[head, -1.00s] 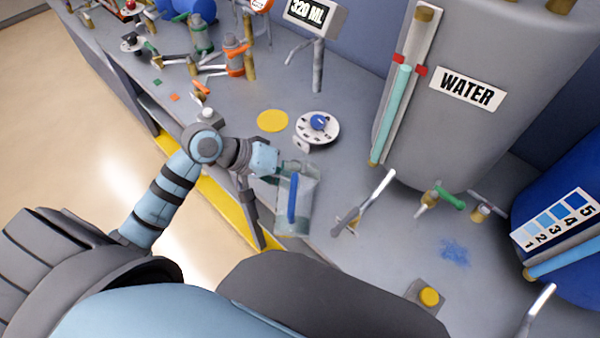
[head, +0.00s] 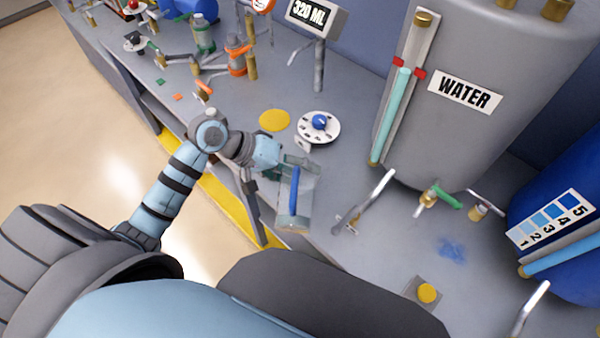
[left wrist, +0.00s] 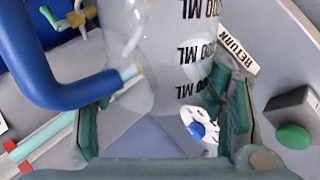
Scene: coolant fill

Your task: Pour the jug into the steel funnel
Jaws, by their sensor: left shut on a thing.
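The clear jug (head: 309,190) with a blue handle (head: 295,190) is near the front edge of the bench in the head view. My left gripper (head: 281,163) is shut on it. In the left wrist view the clear jug (left wrist: 160,45) with black ML marks is between the green-padded fingers of my left gripper (left wrist: 165,118), its blue handle (left wrist: 70,88) at left. I cannot tell whether it clears the bench. I cannot make out a steel funnel in either view. My right gripper is not in view.
A grey tank marked WATER (head: 465,92) stands behind right, with a blue tank (head: 575,205) beyond. A white dial (head: 318,128), a yellow disc (head: 274,120) and a 320 ML display (head: 312,14) are behind the jug. Metal spouts (head: 363,204) rise to its right.

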